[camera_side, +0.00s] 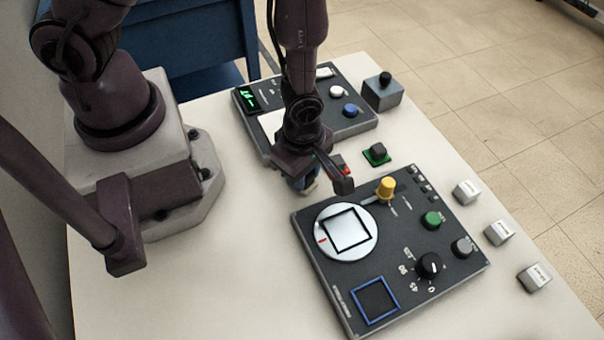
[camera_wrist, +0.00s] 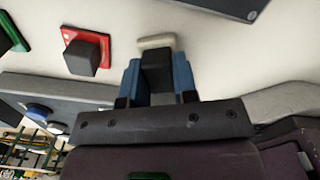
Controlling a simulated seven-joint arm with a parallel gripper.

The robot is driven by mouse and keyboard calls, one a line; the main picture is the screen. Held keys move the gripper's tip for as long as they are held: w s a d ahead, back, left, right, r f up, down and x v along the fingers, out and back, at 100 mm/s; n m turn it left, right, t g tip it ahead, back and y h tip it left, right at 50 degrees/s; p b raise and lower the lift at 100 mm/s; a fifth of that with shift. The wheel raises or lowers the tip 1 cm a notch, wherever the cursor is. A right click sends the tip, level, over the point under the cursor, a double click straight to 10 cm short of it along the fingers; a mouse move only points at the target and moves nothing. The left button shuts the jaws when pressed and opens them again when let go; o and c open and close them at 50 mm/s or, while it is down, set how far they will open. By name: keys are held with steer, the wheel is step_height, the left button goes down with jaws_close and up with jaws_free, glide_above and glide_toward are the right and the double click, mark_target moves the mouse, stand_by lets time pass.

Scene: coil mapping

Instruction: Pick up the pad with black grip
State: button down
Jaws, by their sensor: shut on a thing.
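My gripper (camera_wrist: 158,78) has its two blue fingers shut on the black grip (camera_wrist: 157,66) of a cream-white pad (camera_wrist: 152,42). I cannot tell whether the pad touches the table. A red pad with black grip (camera_wrist: 84,54) lies apart, left of the fingers in the wrist view. A green pad with black grip (camera_side: 377,153) sits on the table, also partly seen in the wrist view (camera_wrist: 10,36).
A dark panel (camera_side: 405,285) with a white disc (camera_side: 325,246), a blue square frame (camera_side: 359,307) and knobs lies at front right. A second device (camera_side: 340,88) and a grey box (camera_side: 384,95) stand behind. Small labelled blocks line the right edge. The front-left table is clear.

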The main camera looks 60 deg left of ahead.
step_height(320, 180, up, 10)
stand_by(0.6)
